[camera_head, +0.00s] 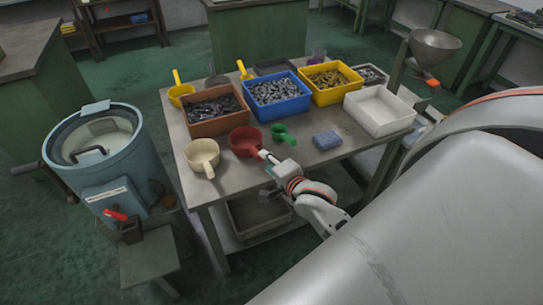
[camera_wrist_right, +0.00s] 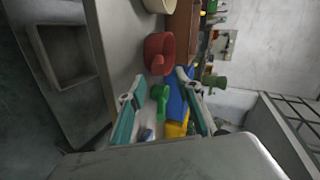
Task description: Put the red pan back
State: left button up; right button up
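The red pan (camera_head: 245,141) stands upright on the metal table near its front edge, between a cream pan (camera_head: 202,154) and a green scoop (camera_head: 283,133). In the right wrist view the red pan (camera_wrist_right: 158,48) lies beyond the fingertips, outside the grip. My right gripper (camera_head: 266,161) is at the table's front edge, close to the pan's handle; in the head view I cannot tell whether they touch. In the wrist view the gripper (camera_wrist_right: 157,88) has its fingers wide apart and empty, with the green scoop (camera_wrist_right: 160,98) showing beyond the gap. My left gripper is out of view.
Brown (camera_head: 216,120), blue (camera_head: 276,104) and yellow (camera_head: 328,90) bins of metal parts line the table behind the pans. A white tray (camera_head: 379,117) and a blue block (camera_head: 326,141) are to the right. A blue-grey round machine (camera_head: 104,165) stands left.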

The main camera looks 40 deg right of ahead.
jog(key=s+a+f+n+g+y, duration=0.1)
jog(key=s+a+f+n+y, duration=0.1)
jog(key=s+a+f+n, duration=0.4)
jog(key=s+a+f+n+g+y, duration=0.1)
jog(key=s+a+f+n, duration=0.6)
jog(key=n, duration=0.9)
jog(key=s+f+y, duration=0.1)
jog(key=s+f, duration=0.2)
jog(key=f, duration=0.1)
jog(key=shift+s+a+f+g, duration=0.25)
jog(key=shift+s+g, duration=0.15)
jog(key=shift+c, duration=0.8)
jog(key=shift+d, duration=0.1)
